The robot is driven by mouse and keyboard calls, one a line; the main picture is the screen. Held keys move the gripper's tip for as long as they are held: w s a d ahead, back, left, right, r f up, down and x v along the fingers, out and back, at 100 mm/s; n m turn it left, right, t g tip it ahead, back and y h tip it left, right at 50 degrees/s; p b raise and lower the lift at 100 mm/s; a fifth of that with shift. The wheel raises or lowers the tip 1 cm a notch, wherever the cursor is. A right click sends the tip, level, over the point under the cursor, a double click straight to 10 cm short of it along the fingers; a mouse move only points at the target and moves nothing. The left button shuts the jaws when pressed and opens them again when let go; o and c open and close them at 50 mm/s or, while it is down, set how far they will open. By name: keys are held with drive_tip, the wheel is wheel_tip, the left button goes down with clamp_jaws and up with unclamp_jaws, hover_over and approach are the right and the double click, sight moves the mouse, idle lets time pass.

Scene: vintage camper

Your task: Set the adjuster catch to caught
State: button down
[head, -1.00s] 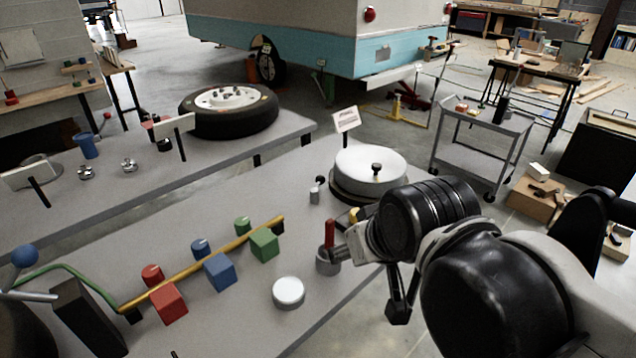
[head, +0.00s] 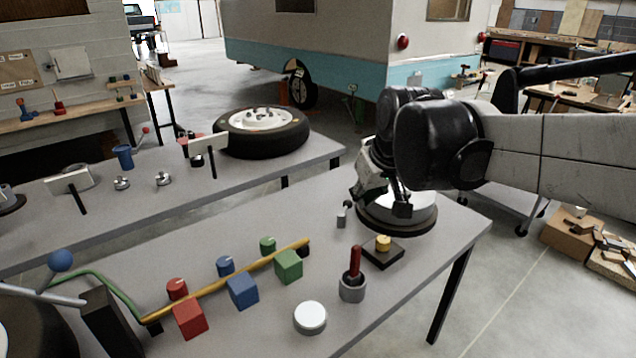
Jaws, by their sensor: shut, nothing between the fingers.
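A round drum-like piece (head: 405,217) with a pale upper part and dark base stands at the far right end of the near table. A small grey post (head: 341,217) with a black knob (head: 347,204) stands just left of it; it may be the adjuster catch, but I cannot tell for sure. My gripper (head: 362,194) is shut and empty, pointing down over the drum's left side, close to the knob. I cannot tell whether it touches anything. My gripper and arm hide the drum's top. The catch's setting cannot be read.
A red-handled piece in a grey cup (head: 353,285), a yellow button on a dark base (head: 383,245) and a white round cap (head: 310,317) stand in front. Red, blue and green blocks (head: 242,291) line a yellow bar (head: 215,285). A tyre (head: 262,133) lies on the back table.

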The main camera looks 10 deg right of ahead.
drive_tip(key=w+d+f+n+g, duration=0.1)
drive_tip(key=w+d+f, duration=0.3)
drive_tip(key=w, duration=0.6)
drive_tip(key=w+d+f+n, duration=0.1)
drive_tip(key=w+d+f, duration=0.3)
drive_tip(key=w+f, duration=0.3)
drive_tip(key=w+d+f+g+y, duration=0.1)
drive_tip(key=w+d+f, duration=0.3)
drive_tip(key=w, duration=1)
wheel_tip(320, 180, down, 2)
drive_tip(key=shift+d+f+n+g, duration=0.1)
drive_tip(key=shift+d+n+g, duration=0.05)
drive_tip(key=shift+n+g, duration=0.2)
drive_tip(key=x, duration=1)
drive_tip(key=shift+w+b, duration=0.1)
drive_tip(key=shift+b, duration=0.2)
